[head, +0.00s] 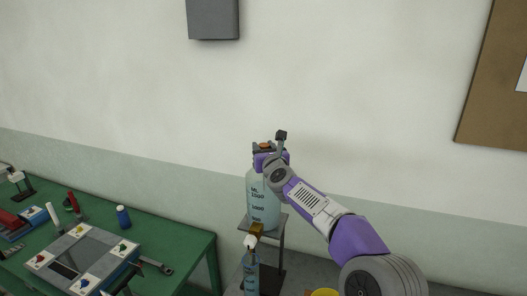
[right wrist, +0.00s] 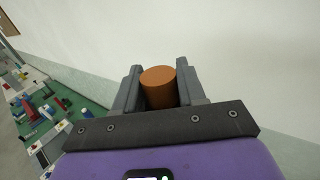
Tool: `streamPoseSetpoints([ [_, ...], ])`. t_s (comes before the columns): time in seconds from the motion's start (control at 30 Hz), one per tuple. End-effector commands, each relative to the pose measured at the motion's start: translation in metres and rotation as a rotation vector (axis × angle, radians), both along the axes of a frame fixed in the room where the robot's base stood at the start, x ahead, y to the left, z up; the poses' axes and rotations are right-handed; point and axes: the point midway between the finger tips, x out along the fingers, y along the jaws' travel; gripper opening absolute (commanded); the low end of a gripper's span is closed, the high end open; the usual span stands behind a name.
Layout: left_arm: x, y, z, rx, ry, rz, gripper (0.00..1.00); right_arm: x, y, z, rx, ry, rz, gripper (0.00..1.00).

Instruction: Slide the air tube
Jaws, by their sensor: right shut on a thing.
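A pale blue bottle (head: 263,203) with printed volume marks stands upright on a small raised stand (head: 283,227). My right gripper (right wrist: 160,84) is above the bottle's top, its fingers on either side of an orange-brown round knob (right wrist: 158,88), and is shut on it. The knob also shows as a small orange patch in the head view (head: 265,147). It appears to be the top of the air tube; the rest of the tube and the bottle's neck are hidden behind my gripper and arm. My left gripper is not in view.
A brass-coloured fitting (head: 256,230) and a smaller blue bottle (head: 250,270) stand in front of the stand. A yellow round thing (head: 325,292) is at the bottom edge. A green bench (head: 185,240) with tools is at left. The wall (head: 370,100) lies behind.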

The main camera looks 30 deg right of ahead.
Motion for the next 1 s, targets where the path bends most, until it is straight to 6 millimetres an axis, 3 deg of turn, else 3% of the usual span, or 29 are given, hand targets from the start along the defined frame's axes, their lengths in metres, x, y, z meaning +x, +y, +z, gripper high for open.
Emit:
streamPoseSetpoints([
  [0.23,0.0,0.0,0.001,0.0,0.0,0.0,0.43,0.001,0.001,-0.006,0.003,0.014,0.004,0.0],
  [0.27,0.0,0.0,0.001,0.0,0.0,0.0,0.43,0.001,0.001,-0.006,0.004,0.013,0.004,0.41],
  [0.4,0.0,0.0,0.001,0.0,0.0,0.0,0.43,0.001,0.001,-0.005,0.003,0.012,0.003,0.61],
  [0.77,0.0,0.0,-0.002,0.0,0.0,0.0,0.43,-0.004,0.002,-0.004,0.002,0.008,0.003,0.61],
  [1.0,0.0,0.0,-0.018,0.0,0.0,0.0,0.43,-0.035,0.011,-0.005,0.002,0.007,0.003,0.61],
])
